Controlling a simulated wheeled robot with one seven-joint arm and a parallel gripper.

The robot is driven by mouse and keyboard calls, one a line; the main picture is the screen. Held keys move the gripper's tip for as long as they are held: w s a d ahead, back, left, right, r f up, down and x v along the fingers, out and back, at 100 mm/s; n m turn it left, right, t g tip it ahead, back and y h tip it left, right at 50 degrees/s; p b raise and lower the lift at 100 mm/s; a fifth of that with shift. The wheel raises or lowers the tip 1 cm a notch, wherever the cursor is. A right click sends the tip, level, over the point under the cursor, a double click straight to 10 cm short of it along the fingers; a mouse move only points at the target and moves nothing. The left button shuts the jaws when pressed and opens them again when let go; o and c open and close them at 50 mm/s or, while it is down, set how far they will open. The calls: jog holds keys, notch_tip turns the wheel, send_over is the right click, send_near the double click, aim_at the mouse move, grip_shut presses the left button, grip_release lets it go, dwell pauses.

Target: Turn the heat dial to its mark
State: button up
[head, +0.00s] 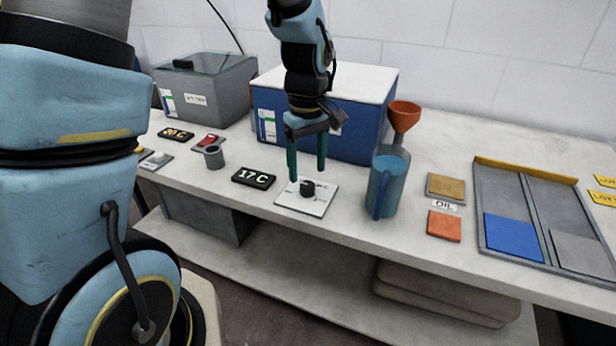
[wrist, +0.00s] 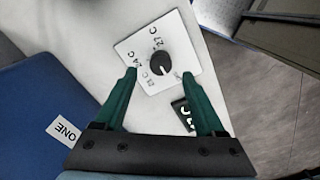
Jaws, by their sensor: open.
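The heat dial (head: 308,187) is a round black knob on a white square plate (head: 291,202) on the bench. In the wrist view the dial (wrist: 158,64) has a pale pointer line toward the lower right, away from the plate's printed 21 C, 24 C and 27 C. A small mark beside the right finger is too unclear to read. A black display (head: 253,178) left of the plate reads 17 C. My gripper (head: 307,174) points down over the dial. It is open, with one green finger on each side of the knob; I cannot tell whether they touch it.
A blue box (head: 347,146) with a white lid stands behind the dial. A blue jug (head: 385,185) stands close on the right, with an orange funnel (head: 404,117) behind it. A grey cup (head: 214,157) and another display (head: 176,134) are left. A divided tray (head: 482,190) is far right.

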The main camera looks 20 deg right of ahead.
aim_at(307, 184)
jog(key=shift+f, duration=1.9)
jog(key=shift+c, duration=0.4)
grip_shut()
